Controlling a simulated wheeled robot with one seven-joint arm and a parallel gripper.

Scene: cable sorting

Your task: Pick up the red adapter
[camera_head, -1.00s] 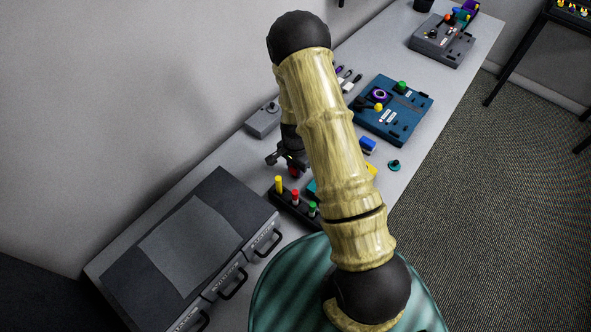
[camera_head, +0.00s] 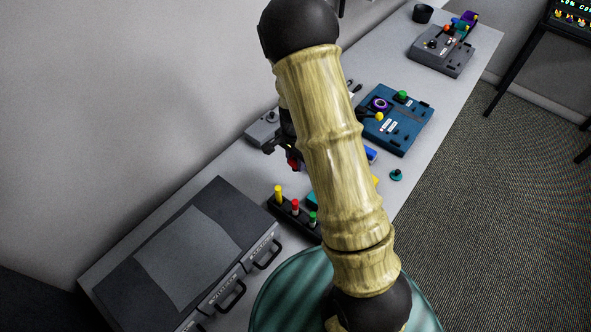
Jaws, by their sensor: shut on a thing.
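The red adapter (camera_head: 293,164) is a small red piece just below the fingers of my gripper (camera_head: 289,154), left of my arm in the head view. My gripper is shut on it and appears to hold it above the grey table. The dark fingers and the arm link hide much of the adapter.
A black holder (camera_head: 284,207) with yellow, red and green plugs stands below the gripper. A dark case with drawers (camera_head: 187,250) is at lower left, and a grey box (camera_head: 263,133) is beside the gripper. A teal panel (camera_head: 414,117) and small teal knob (camera_head: 396,175) lie right of my arm.

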